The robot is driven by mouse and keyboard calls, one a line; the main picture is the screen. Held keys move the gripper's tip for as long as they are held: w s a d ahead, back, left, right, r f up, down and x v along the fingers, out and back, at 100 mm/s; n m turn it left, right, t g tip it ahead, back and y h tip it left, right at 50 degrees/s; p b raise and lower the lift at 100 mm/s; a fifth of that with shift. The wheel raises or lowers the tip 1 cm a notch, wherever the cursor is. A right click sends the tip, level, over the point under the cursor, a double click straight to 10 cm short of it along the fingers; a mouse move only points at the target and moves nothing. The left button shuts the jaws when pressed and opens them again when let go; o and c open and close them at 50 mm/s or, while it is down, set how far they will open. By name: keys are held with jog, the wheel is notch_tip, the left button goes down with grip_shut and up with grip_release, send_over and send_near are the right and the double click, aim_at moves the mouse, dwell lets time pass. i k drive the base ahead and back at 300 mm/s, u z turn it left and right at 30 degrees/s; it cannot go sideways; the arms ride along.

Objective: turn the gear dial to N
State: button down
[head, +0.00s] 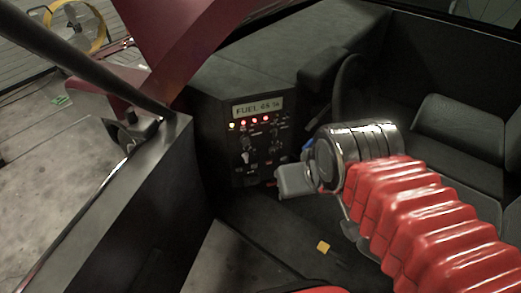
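A dark control panel (227,142) faces me inside the vehicle, left of my gripper. Several small knobs and switches are on it, including a pale one (246,150) at its middle left. Their labels are too small to read, so I cannot tell which is the gear dial or where it points. My gripper (288,182) is at the end of the red-sleeved arm, to the lower right of the panel. It appears apart from the knobs in the picture. Only a grey block-like part of it shows, and its finger gap is hidden.
A display (257,106) reads "FUEL 66 %" above several lit lamps. A dark steering wheel (346,86) and seats (457,125) are at the right. The door edge (150,180) and red pillar (180,45) border the left. A small yellow piece (323,247) lies on the floor.

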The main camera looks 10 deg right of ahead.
aim_at(245, 155)
jog(key=u, duration=0.15)
jog(key=k, duration=0.45)
jog(key=u, duration=0.55)
jog(key=k, duration=0.9)
jog(key=u, duration=0.6)
jog(key=i, duration=1.65)
jog(key=z, duration=0.6)
